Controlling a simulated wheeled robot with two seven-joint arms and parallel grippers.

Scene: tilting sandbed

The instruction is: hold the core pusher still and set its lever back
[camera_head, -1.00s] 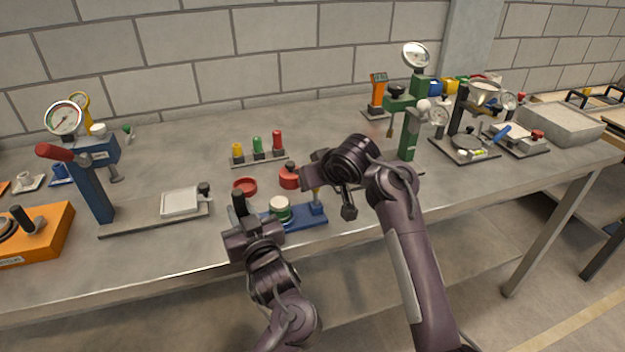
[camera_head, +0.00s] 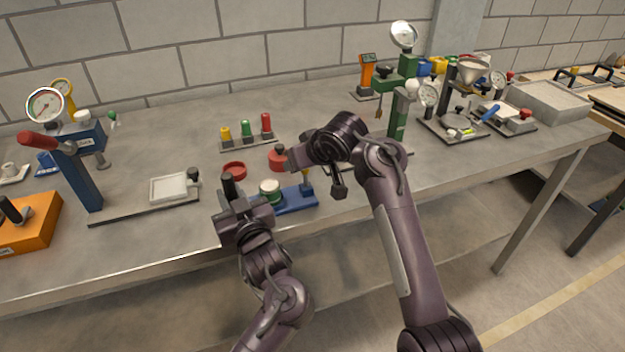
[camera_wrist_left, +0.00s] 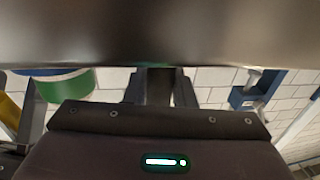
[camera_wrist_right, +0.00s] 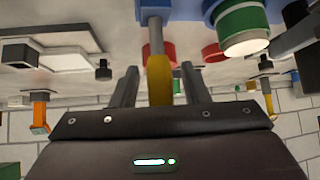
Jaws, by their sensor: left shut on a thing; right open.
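The core pusher has a blue base (camera_head: 297,201) near the table's front edge, with a green and white cylinder (camera_head: 270,187) on it. Its lever has a yellow grip (camera_head: 307,182), partly hidden by my right gripper in the head view. In the right wrist view the yellow grip (camera_wrist_right: 159,82) stands between the open fingers of my right gripper (camera_wrist_right: 160,72). My left gripper (camera_head: 235,190) is shut at the pusher's left end. What it grips is hidden in the left wrist view, where the green cylinder (camera_wrist_left: 70,90) shows beside the fingers.
A red ring (camera_head: 234,170) and a red lid with a dark knob (camera_head: 278,160) lie just behind the pusher. A rack of coloured pegs (camera_head: 247,143) is farther back. A blue press (camera_head: 80,178) stands left, a green press (camera_head: 398,115) right.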

